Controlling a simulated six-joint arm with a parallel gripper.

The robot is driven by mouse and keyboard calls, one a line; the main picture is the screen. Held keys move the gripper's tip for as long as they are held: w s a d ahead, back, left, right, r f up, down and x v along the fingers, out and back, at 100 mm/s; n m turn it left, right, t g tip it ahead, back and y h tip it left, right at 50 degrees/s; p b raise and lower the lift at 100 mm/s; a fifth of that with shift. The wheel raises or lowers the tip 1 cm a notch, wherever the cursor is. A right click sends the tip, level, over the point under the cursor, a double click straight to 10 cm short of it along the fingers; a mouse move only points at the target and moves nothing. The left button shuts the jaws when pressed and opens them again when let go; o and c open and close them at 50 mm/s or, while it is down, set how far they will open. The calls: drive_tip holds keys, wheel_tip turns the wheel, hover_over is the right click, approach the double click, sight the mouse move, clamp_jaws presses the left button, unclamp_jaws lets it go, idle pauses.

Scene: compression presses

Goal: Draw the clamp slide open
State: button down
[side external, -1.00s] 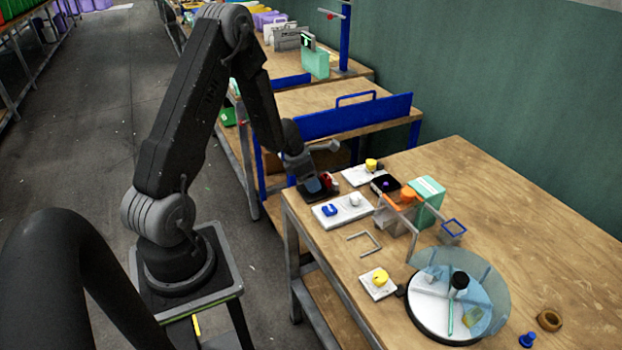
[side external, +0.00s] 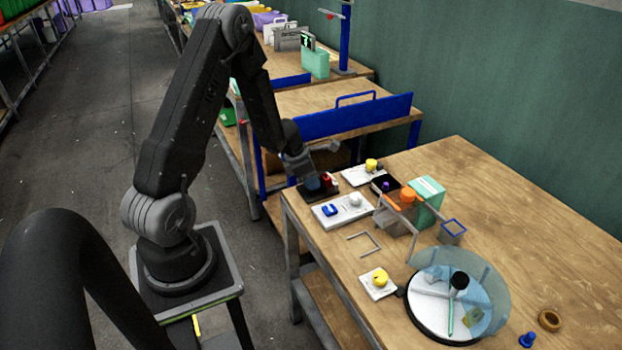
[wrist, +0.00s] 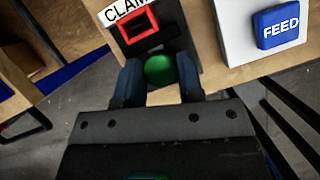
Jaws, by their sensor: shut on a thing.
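The clamp unit is a dark plate (wrist: 183,46) with a "CLAM..." label (wrist: 125,10), partly cut off by the frame edge, and a red rectangular frame (wrist: 140,30). A round green knob (wrist: 160,70) sits below the red frame in the wrist view. My gripper (wrist: 158,78) has one finger on each side of the knob and is shut on it. In the side view my gripper (side external: 312,180) is low over the clamp unit (side external: 322,192) at the table's near left corner. The slide itself is mostly hidden there.
A white FEED unit with a blue button (wrist: 280,24) stands right beside the clamp unit. A white plate with a yellow knob (side external: 371,165), an open-topped box (side external: 395,220) and a mint box (side external: 428,200) stand close by. A round dial (side external: 435,318) is further right.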

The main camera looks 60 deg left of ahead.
drive_tip(key=shift+s, duration=1.35)
drive_tip(key=c, duration=0.7)
unclamp_jaws()
drive_tip(key=shift+c, duration=0.2)
drive_tip(key=shift+r, duration=0.1)
drive_tip(key=v, duration=1.3)
drive_tip(key=shift+s+r, duration=0.15)
drive_tip(key=shift+r, duration=0.05)
